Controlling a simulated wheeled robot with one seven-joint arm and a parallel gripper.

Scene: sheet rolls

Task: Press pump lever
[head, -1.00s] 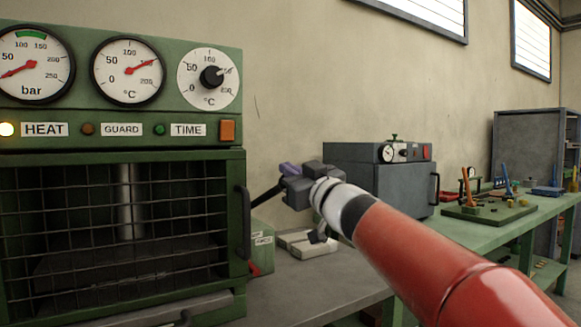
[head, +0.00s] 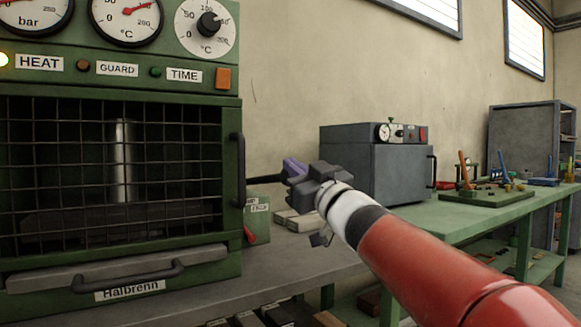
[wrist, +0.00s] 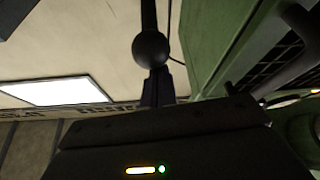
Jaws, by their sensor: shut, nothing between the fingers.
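The pump lever (head: 263,182) is a thin dark rod. In the head view it reaches out from behind the right side of the green press, nearly level, and meets my gripper. In the wrist view its round black ball knob (wrist: 150,49) sits right in front of my fingertips, with the rod running up out of view. My gripper (head: 290,171) has purplish fingers and is shut with nothing between them. In the wrist view the shut fingers (wrist: 157,86) overlap the knob's lower edge and seem to touch it. The lever's pivot is hidden.
The green press (head: 238,115) with gauges and a mesh guard fills the left. A small green labelled box (head: 257,206) and pale blocks (head: 300,222) lie on the grey bench below the lever. A grey oven (head: 385,170) stands behind my arm.

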